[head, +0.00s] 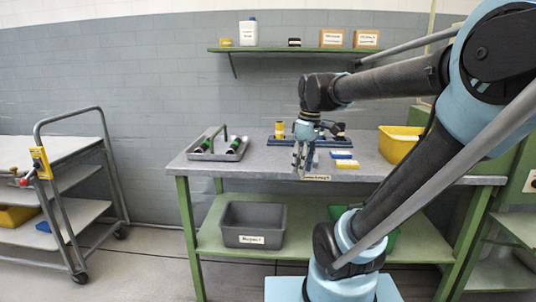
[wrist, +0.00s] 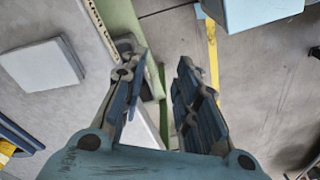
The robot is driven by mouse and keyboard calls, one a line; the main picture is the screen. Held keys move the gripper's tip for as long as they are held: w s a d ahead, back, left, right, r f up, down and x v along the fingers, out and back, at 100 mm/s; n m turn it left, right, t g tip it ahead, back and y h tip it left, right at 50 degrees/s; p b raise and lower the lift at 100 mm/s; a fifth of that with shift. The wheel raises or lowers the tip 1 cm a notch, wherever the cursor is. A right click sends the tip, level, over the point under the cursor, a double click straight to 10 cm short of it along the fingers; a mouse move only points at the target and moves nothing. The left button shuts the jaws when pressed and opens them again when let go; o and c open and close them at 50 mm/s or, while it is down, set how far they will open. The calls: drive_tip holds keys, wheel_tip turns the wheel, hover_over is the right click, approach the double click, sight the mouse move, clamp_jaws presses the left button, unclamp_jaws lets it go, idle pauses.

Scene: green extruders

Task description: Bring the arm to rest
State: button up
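My arm reaches out from the right over the front part of the workbench (head: 262,163). My gripper (head: 302,162) points down near the bench's front edge, above the label there. In the wrist view my gripper (wrist: 157,75) shows two fingers apart with nothing between them. The bench edge and the floor show beyond the fingers.
A grey tray (head: 232,156) with green-and-black parts stands left on the bench. A grey bin (head: 253,235) sits below. A cart (head: 75,215) stands left.

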drive_tip(key=s+d+f+m+t, duration=0.1)
drive_tip(key=s+d+f+m, duration=0.3)
drive_tip(key=f, duration=0.3)
drive_tip(key=s+d+f+m+t+h, duration=0.1)
drive_tip(key=s+d+f+m, duration=0.2)
drive_tip(key=s+f+m, duration=0.3)
drive_tip(key=shift+d+f+m, duration=0.4)
drive_tip(key=shift+f+m, duration=0.1)
drive_tip(key=shift+f, duration=0.45)
drive_tip(key=shift+s, duration=0.1)
